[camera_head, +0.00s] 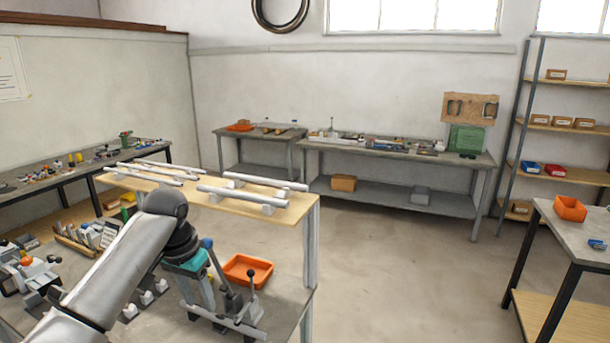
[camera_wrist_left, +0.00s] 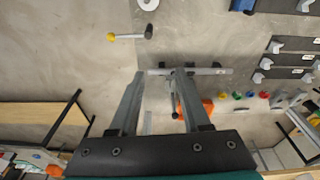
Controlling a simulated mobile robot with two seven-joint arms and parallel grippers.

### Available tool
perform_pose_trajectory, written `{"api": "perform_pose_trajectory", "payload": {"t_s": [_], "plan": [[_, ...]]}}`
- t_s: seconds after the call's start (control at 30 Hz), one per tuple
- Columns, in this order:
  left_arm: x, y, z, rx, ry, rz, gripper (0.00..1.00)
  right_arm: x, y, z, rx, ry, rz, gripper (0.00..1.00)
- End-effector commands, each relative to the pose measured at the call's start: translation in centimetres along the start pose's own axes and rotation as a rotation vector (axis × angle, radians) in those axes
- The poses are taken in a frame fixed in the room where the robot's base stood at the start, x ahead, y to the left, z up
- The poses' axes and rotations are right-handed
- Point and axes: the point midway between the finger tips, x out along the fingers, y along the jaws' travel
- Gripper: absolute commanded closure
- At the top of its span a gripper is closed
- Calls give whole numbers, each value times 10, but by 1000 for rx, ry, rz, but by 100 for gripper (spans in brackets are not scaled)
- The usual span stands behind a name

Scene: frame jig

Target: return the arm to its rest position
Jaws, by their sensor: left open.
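My left arm comes in from the lower left of the head view, with its gripper (camera_head: 199,305) pointing down over the lower bench. The gripper is beside a silver bar (camera_head: 238,327) with dark-handled clamps (camera_head: 251,282) by it. In the left wrist view, the open gripper (camera_wrist_left: 161,74) has its two fingers clearly apart. A silver bar (camera_wrist_left: 215,71) crosses behind the right finger, and its end shows between the fingers. I cannot tell whether a finger touches it. My right gripper is not in view.
A wooden shelf (camera_head: 290,213) with several silver tubes (camera_head: 240,194) stands just behind my arm. An orange tray (camera_head: 247,270) sits on the bench (camera_head: 290,296) right of the gripper. Small parts lie at the left. The floor (camera_head: 400,270) to the right is open.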

Motion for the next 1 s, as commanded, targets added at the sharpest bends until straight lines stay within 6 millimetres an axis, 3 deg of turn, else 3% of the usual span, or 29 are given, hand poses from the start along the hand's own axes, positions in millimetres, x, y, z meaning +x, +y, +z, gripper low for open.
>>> {"api": "perform_pose_trajectory", "payload": {"t_s": [0.07, 0.2, 0.33, 0.5, 0.73, 1.0], "plan": [[27, 19, 15, 29, -2, 6, 53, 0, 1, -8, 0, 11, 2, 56], [64, 48, 43, 64, 16, 10, 53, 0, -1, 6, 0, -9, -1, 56], [92, 74, 73, 81, 37, 20, 53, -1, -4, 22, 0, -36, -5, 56], [116, 103, 117, 77, 68, 31, 53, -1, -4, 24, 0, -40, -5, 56], [127, 132, 180, 32, 112, 31, 53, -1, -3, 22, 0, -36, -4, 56], [116, 144, 248, -52, 146, -5, 53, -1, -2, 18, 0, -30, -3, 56]]}}
